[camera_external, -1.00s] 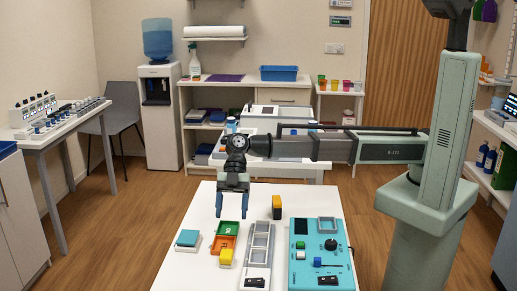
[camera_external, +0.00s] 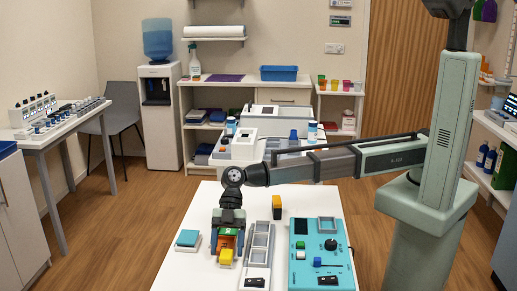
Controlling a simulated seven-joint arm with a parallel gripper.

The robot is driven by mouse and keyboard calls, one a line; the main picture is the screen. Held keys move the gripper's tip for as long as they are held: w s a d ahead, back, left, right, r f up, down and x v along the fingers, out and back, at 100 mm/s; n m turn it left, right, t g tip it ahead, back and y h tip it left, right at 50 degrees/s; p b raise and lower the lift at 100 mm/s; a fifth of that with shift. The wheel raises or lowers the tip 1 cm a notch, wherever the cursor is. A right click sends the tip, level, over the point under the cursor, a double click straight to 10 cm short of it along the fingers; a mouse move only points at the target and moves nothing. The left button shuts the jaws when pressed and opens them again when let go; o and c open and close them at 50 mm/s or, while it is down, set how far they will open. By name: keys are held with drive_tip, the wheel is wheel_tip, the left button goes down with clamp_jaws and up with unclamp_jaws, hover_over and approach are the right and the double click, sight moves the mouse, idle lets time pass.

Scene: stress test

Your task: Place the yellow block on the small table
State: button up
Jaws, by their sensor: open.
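A yellow block (camera_external: 226,257) sits near the front of the white table (camera_external: 180,272), on or against a small light base. Nothing shows held between the fingers. The gripper partly hides the trays, and I cannot tell whether a finger touches them or the block.
A teal-topped white block (camera_external: 187,239) lies to the left of the trays. A grey compartment rack (camera_external: 259,245) stands close on the right, then a turquoise control box (camera_external: 320,275). The table's back left is clear. A side table with instruments (camera_external: 62,135) stands far left.

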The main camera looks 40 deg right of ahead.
sight(227, 251)
drive_tip(key=shift+x, duration=0.9)
drive_tip(key=shift+c, duration=0.4)
drive_tip(key=c, duration=1)
wheel_tip(227, 251, up, 10)
drive_tip(key=shift+r, duration=0.1)
drive_tip(key=shift+c, duration=0.2)
